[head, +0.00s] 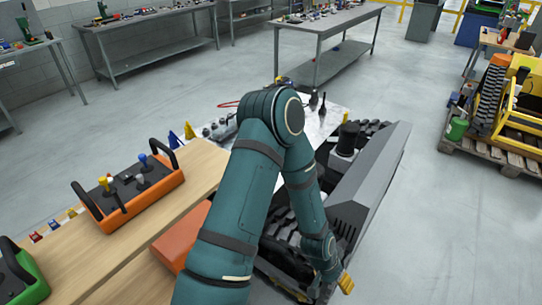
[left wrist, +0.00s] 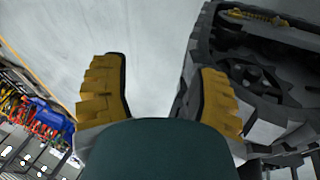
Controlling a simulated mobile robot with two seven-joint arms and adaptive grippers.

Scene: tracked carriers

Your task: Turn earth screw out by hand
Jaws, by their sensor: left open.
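My left gripper (head: 346,284) reaches down beside the dark grey tracked carrier (head: 378,178), near its front lower end. In the left wrist view my left gripper (left wrist: 162,95) has its two yellow ribbed fingers wide apart, with only grey floor between them. The carrier's dark track and toothed wheel (left wrist: 262,85) are at the right of that view, close to the right finger. A gold, screw-like part (left wrist: 255,16) lies along the carrier at the top right; I cannot tell whether it is the earth screw. My right gripper is not in view.
A wooden bench (head: 150,245) with an orange control box (head: 130,195) stands left of the carrier. A yellow machine sits on a pallet (head: 500,158) at the right. Grey workbenches (head: 330,22) stand behind. The floor right of the carrier is clear.

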